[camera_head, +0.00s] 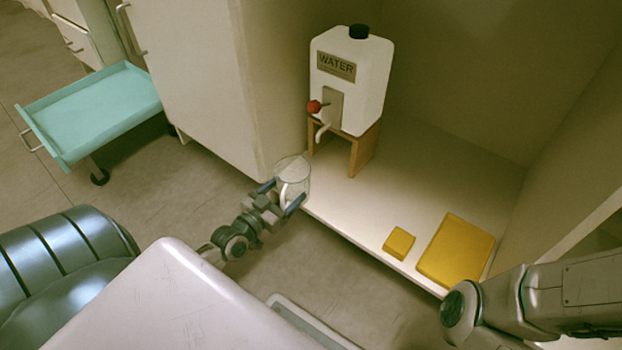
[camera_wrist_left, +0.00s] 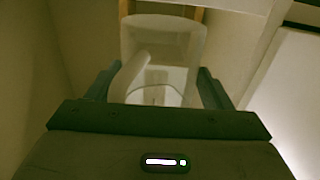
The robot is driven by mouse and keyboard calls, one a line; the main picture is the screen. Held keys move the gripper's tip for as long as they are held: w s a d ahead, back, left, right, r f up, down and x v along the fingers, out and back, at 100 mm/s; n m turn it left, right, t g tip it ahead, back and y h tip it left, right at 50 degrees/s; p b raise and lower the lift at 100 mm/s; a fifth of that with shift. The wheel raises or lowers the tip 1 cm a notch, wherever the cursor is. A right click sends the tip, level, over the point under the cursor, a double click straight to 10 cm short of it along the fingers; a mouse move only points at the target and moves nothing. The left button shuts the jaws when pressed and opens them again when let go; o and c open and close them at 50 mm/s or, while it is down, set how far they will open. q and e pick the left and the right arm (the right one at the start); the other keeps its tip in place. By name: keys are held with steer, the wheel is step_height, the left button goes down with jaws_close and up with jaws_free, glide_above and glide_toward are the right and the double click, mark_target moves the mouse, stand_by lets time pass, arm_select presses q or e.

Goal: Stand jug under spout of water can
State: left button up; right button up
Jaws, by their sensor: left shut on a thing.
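The clear jug (camera_head: 293,171) is held in my left gripper (camera_head: 281,195), whose two fingers close around it from both sides. The jug looks upright, at the front left edge of the shelf. In the left wrist view the jug (camera_wrist_left: 165,40) is between the fingers of the left gripper (camera_wrist_left: 158,88), with its pale handle towards the palm. The white water can (camera_head: 366,80) stands on a wooden stand (camera_head: 364,150) behind the jug. Its spout (camera_head: 321,132) has a red tap (camera_head: 314,106) and is up and right of the jug. My right gripper is not seen.
A yellow block (camera_head: 398,243) and a larger yellow slab (camera_head: 455,250) lie on the right of the shelf (camera_head: 430,170). A cabinet wall (camera_head: 200,80) rises left of the can. A teal cart (camera_head: 90,112) stands at far left. The shelf in front of the stand is clear.

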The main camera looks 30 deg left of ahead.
mark_target(303, 176)
arm_select(q)
steer(key=w, duration=0.4)
steer(key=w+b, duration=0.1)
steer(key=w, duration=0.1)
steer(key=shift+w+d, duration=0.3)
steer(key=w+b, duration=0.1)
steer(key=w, duration=0.3)
steer(key=shift+d, duration=0.15)
steer(key=shift+f+b, duration=0.7)
steer(key=shift+s, duration=0.1)
steer(key=shift+f, duration=0.1)
steer(key=shift+f+b, duration=0.15)
steer(key=shift+b, duration=0.15)
steer(key=o, duration=1)
